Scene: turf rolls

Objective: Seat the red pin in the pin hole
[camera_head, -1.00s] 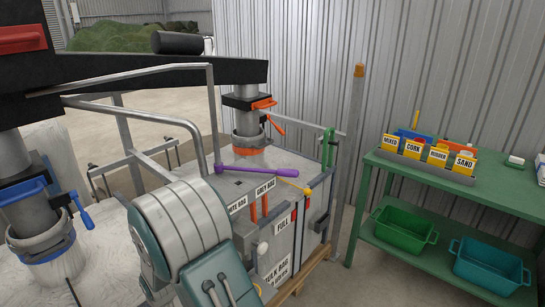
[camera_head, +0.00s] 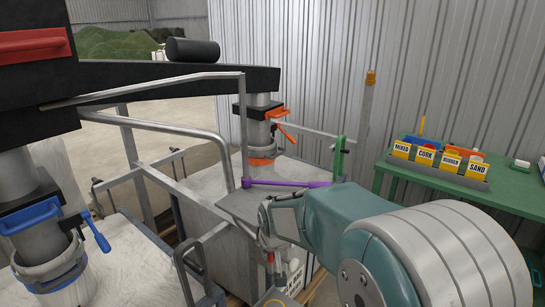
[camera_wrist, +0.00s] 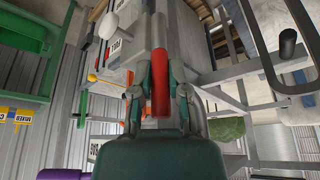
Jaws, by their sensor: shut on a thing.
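My gripper (camera_wrist: 160,82) is shut on the red pin (camera_wrist: 161,92), seen from close up in the wrist view. The red cylinder lies between the two teal fingers and extends past their tips. In the head view my gripper (camera_head: 268,236) is largely hidden behind its wrist link, in front of the bulk bag stand. A small bit of red (camera_head: 271,258) shows below it, probably the pin. I cannot make out the pin hole in either view.
A purple lever (camera_head: 288,184) lies across the top behind my gripper, close to it. A grey tubular frame (camera_head: 190,140) stands to the left. A green bench (camera_head: 480,197) with labelled cards stands at the right.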

